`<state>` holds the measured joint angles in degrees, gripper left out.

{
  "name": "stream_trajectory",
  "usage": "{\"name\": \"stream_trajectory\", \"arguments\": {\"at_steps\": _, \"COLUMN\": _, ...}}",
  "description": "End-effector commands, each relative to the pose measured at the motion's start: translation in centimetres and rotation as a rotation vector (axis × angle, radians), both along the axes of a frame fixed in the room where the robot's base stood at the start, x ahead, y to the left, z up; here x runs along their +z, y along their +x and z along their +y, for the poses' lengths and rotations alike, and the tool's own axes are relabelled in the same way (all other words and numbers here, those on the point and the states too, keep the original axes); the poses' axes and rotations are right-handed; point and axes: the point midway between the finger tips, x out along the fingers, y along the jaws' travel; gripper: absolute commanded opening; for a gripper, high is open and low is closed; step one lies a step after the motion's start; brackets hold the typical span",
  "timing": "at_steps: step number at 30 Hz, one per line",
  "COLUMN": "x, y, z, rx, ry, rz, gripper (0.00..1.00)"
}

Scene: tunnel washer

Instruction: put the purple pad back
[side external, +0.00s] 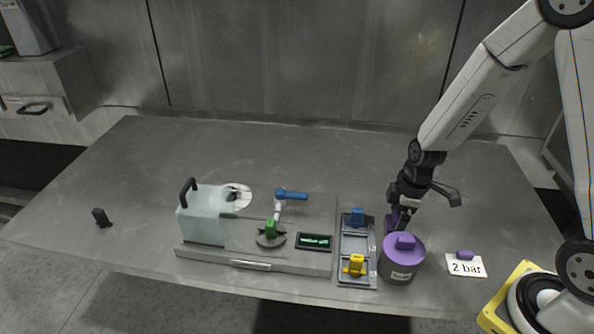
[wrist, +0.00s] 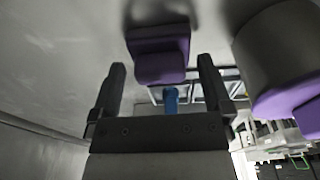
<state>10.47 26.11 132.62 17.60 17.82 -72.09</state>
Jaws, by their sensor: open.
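A purple pad (wrist: 160,55) stands on the table in the wrist view, between and just beyond the tips of my gripper (wrist: 162,66). The fingers are open, with a gap on both sides of the pad; I cannot tell whether the pad is between them in depth. In the side view a bit of purple (side external: 393,218) shows at the low end of my gripper (side external: 399,212), partly hidden by the purple-lidded canister (side external: 402,262). A grey tray (side external: 344,281) left of the canister holds a blue pad (side external: 357,216) at its back and a yellow pad (side external: 356,265) at its front.
A small purple piece (side external: 465,254) lies at a "2 bar" card (side external: 467,268) on the right. A grey machine base (side external: 210,257) with a pale box (side external: 205,215), a green knob (side external: 270,229) and a blue lever (side external: 291,195) stands left of the tray. The back table is clear.

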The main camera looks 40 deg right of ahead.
Motion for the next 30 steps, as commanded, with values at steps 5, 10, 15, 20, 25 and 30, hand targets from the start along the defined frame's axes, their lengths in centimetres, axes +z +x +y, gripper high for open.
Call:
{"name": "stream_trajectory", "arguments": {"at_steps": 5, "x": 0.9, "y": 0.0, "z": -0.1, "rx": 0.000, "ry": 0.001, "rz": -0.002, "gripper": 1.00}}
{"name": "stream_trajectory", "arguments": {"at_steps": 10, "x": 2.4, "y": -0.1, "z": -0.2, "rx": 0.000, "ry": -0.001, "rz": -0.004, "gripper": 1.00}}
{"name": "stream_trajectory", "arguments": {"at_steps": 15, "x": 4.2, "y": -0.3, "z": -0.4, "rx": 0.000, "ry": -0.001, "rz": -0.004, "gripper": 1.00}}
{"name": "stream_trajectory", "arguments": {"at_steps": 20, "x": 6.1, "y": -0.5, "z": -0.5, "rx": 0.000, "ry": -0.001, "rz": -0.004, "gripper": 1.00}}
{"name": "stream_trajectory", "arguments": {"at_steps": 25, "x": 8.0, "y": -0.7, "z": -0.6, "rx": 0.001, "ry": -0.001, "rz": -0.004, "gripper": 1.00}}
{"name": "stream_trajectory", "arguments": {"at_steps": 30, "x": 9.9, "y": -0.9, "z": -0.8, "rx": 0.000, "ry": -0.001, "rz": -0.003, "gripper": 1.00}}
